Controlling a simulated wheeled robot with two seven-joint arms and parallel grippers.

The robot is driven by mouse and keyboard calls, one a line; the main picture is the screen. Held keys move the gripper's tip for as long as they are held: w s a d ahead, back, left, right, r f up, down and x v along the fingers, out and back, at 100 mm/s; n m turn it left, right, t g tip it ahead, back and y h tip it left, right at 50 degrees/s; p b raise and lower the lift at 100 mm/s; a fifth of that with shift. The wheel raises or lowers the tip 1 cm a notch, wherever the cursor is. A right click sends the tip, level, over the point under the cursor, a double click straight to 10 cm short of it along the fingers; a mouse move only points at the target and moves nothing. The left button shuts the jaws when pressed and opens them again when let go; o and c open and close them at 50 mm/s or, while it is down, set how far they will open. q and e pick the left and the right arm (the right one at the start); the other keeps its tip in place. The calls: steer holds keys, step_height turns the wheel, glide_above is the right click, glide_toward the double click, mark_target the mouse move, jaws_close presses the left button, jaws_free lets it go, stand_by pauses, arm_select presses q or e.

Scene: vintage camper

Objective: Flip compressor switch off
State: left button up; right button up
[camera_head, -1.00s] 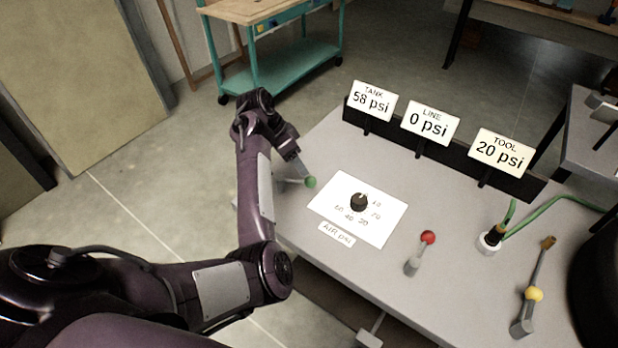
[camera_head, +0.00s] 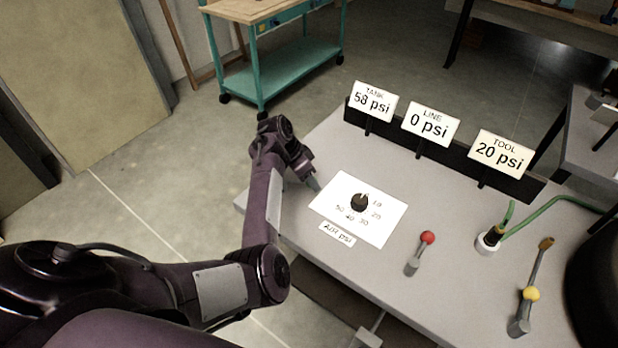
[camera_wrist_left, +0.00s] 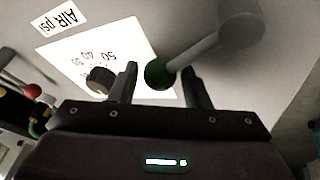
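The switch lever with a green ball tip (camera_wrist_left: 159,74) shows in the left wrist view, its grey stem (camera_wrist_left: 205,45) running up to the right. My left gripper (camera_wrist_left: 160,82) is open there, with one finger on each side of the green ball and small gaps visible; I cannot tell if either touches it. In the head view my left gripper (camera_head: 309,178) is at the left end of the grey bench (camera_head: 300,235), and its hand hides most of the switch. My right gripper is not in view.
A white dial card with a black knob (camera_head: 359,203) lies just right of the gripper. A red-tipped lever (camera_head: 428,238), a yellow-tipped lever (camera_head: 531,294) and a green hose (camera_head: 545,207) are farther right. Pressure signs (camera_head: 430,124) stand along the back edge.

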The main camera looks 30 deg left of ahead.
arm_select(q)
jaws_close()
steer(key=shift+w, duration=0.15)
steer(key=n, duration=0.1)
steer(key=w+a+n+t+p, duration=0.1)
steer(key=shift+w+r+n+y, duration=0.2)
steer(key=shift+n+y, duration=0.1)
steer(key=shift+n, duration=0.1)
steer(key=w+a+n, duration=0.1)
steer(key=n+y+p, duration=0.1)
steer(key=n, duration=0.1)
steer(key=shift+w+a+n+t+p, duration=0.3)
steer(key=shift+w+a+t, duration=0.05)
steer(key=shift+w+t, duration=0.05)
steer(key=a+n, duration=0.1)
steer(key=w+a+n+y, duration=0.1)
steer(key=n, duration=0.1)
steer(key=shift+f+t+y+p, duration=0.1)
steer(key=shift+t+y+p, duration=0.2)
steer(key=shift+p, duration=0.1)
steer(key=shift+w+a+n+y, duration=0.25)
steer(key=shift+a+n+y, duration=0.4)
steer(key=shift+n, duration=0.65)
steer(key=shift+a, duration=0.15)
